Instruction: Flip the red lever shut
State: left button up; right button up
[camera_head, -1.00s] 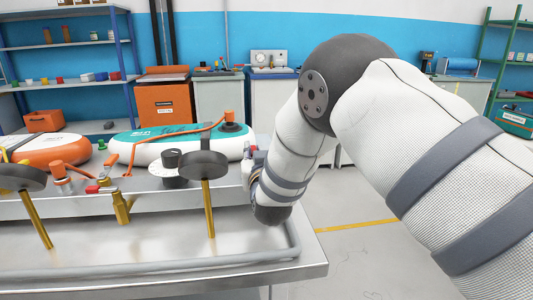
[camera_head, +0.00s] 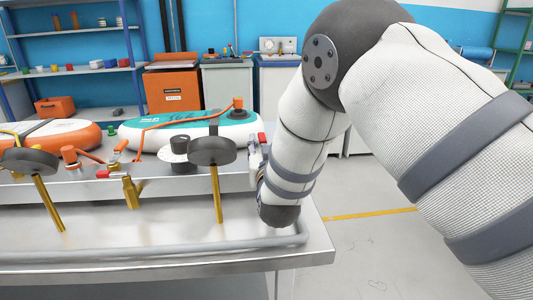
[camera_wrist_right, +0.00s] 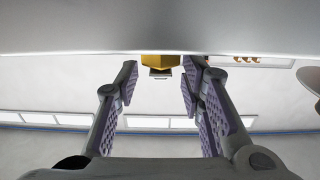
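A red lever (camera_head: 103,174) sits on a brass valve (camera_head: 130,192) at the front of the metal bench, left of centre in the head view. Another small red handle (camera_head: 262,139) shows beside my right gripper. A gold fitting (camera_wrist_right: 160,62) shows beyond the fingertips, under a grey surface. My left gripper is in neither view.
Floor on the right is clear.

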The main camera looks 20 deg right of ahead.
jog(key=v, duration=0.8)
jog(key=shift+s+a, duration=0.15)
jog(key=shift+s, duration=0.1)
